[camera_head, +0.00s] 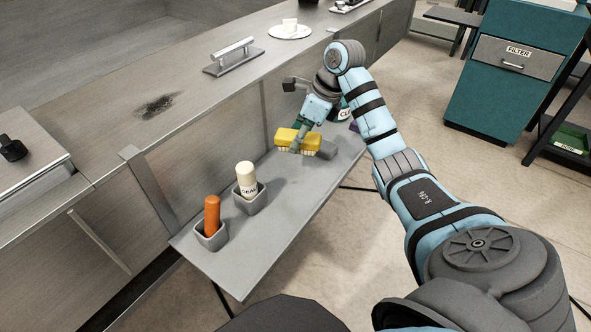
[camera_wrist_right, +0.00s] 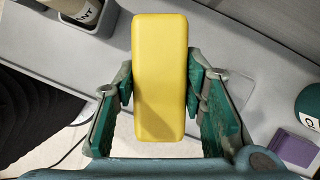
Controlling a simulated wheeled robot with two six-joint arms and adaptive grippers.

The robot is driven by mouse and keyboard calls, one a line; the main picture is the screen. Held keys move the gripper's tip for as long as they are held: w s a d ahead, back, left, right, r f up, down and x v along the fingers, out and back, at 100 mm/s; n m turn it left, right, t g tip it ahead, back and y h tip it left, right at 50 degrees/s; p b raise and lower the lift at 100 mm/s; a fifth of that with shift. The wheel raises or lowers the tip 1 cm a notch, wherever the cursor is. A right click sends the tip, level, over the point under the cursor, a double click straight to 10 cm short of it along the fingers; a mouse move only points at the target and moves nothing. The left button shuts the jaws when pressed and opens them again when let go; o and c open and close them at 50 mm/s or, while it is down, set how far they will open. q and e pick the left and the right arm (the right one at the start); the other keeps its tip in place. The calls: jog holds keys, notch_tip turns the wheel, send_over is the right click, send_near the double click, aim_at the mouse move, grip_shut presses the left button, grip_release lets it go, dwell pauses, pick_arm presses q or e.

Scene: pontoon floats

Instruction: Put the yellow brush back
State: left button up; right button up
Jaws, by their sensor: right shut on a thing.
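The yellow brush (camera_head: 288,137) has a long yellow block body, with pale bristles under it in the head view. My right gripper (camera_head: 300,141) is shut on the brush, over the far part of the grey side shelf (camera_head: 290,205). In the right wrist view the yellow brush (camera_wrist_right: 160,70) is between the two green-padded fingers of my right gripper (camera_wrist_right: 160,88). Its bristles are hidden there. I cannot tell whether the brush touches the shelf. My left gripper is not in view.
A grey cup holds an orange handle (camera_head: 212,214); another holds a cream tube (camera_head: 246,178). A green-and-white container (camera_head: 345,113) and a purple block (camera_wrist_right: 293,149) are near the gripper. A grey piece (camera_head: 327,149) is beside the brush. The shelf's near right part is clear.

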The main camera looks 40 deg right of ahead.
aim_at(317, 136)
jog(key=f, duration=1.1)
jog(key=shift+w+b, duration=0.3)
jog(key=shift+b, duration=0.05)
jog(key=o, duration=1.1)
jog(key=shift+w, duration=0.1)
jog(key=p+v, duration=0.1)
jog(key=v, duration=1.1)
jog(key=shift+p, duration=0.35)
